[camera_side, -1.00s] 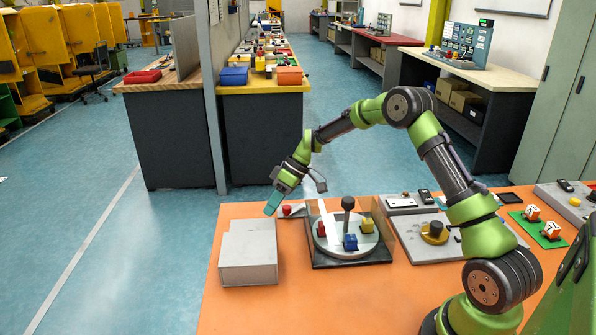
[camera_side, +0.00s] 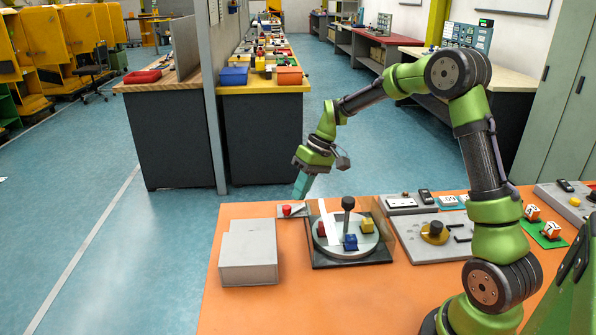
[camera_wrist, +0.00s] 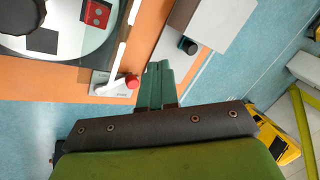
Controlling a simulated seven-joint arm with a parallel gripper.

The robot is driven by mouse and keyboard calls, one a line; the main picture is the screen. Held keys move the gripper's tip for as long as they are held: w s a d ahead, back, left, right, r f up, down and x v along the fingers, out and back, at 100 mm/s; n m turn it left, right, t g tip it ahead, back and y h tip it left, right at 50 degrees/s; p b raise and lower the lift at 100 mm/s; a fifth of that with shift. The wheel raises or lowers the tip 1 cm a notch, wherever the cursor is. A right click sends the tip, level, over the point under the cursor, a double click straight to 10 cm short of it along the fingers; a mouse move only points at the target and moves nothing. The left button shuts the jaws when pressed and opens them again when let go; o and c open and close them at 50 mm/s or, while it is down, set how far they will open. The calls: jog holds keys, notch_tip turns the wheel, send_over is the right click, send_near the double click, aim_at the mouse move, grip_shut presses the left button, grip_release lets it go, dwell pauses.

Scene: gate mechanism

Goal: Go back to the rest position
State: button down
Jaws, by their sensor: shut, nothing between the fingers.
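My gripper (camera_side: 301,186) hangs above the far edge of the orange table (camera_side: 320,310) in the side view, its teal fingers pointing down. In the wrist view the two fingers (camera_wrist: 156,84) lie side by side, shut and empty. The gate mechanism has a round turntable (camera_side: 372,246) with a black knob (camera_side: 348,203) on a post, a white bar, and red, blue and yellow blocks. A small plate with a red button (camera_side: 287,210) lies behind it. In the wrist view the red button (camera_wrist: 132,82) appears just left of the fingers.
A grey box (camera_side: 249,252) stands at the table's left. A panel with a yellow-based knob (camera_side: 434,232) and a green board with white-and-orange cubes (camera_side: 545,232) lie to the right. The air above the table's middle is clear.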

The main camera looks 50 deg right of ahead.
jog(key=s+a+r+m+t+h, duration=0.1)
jog(key=s+a+r, duration=0.2)
jog(key=s, duration=0.4)
jog(key=s+a+r+m+t, duration=0.1)
jog(key=s+a+r+t, duration=0.1)
jog(key=s+a+r, duration=0.2)
jog(key=s+a+r+t+h, duration=0.1)
jog(key=s+r, duration=0.4)
jog(key=s, duration=0.5)
jog(key=shift+s+a+m+t+h, duration=0.25)
jog(key=shift+a+m+t, duration=0.2)
jog(key=shift+a, duration=0.95)
